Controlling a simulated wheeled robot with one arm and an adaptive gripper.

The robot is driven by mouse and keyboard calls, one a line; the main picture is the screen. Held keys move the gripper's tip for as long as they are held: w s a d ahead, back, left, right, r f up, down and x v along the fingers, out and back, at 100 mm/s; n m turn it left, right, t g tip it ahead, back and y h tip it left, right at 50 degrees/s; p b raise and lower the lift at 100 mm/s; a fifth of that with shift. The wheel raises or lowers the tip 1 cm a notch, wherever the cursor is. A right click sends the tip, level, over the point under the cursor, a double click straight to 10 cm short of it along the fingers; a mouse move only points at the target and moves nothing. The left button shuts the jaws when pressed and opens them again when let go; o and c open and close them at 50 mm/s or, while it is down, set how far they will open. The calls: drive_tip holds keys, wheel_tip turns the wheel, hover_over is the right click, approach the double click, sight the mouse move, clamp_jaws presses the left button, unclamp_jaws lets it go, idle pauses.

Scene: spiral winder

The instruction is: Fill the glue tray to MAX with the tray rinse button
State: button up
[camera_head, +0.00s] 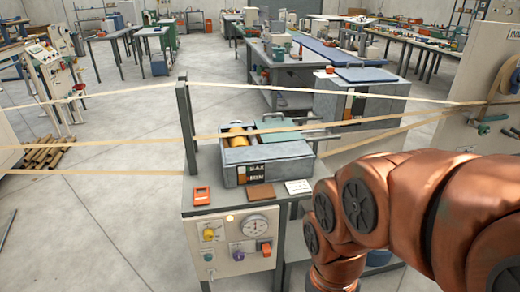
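The glue tray (290,168) is a grey open box on a small stand. A yellow roller (239,138) sits in it and a teal cover (283,132) lies toward its right. A gauge strip marked MAX and MIN (249,174) is on its front; the glue level is too small to tell. Below is the control panel (229,268), with a yellow knob (209,234), a purple button (237,256), a small teal button (208,257), a round dial (254,225) and an orange switch (265,248). Button labels are unreadable. My arm enters from the right; my gripper is out of view.
Pale paper strips (100,98) run across the scene past a dark upright post (187,130). An orange device (202,195), a brown pad (261,194) and a white card (297,187) lie before the tray. The floor left of the panel is clear.

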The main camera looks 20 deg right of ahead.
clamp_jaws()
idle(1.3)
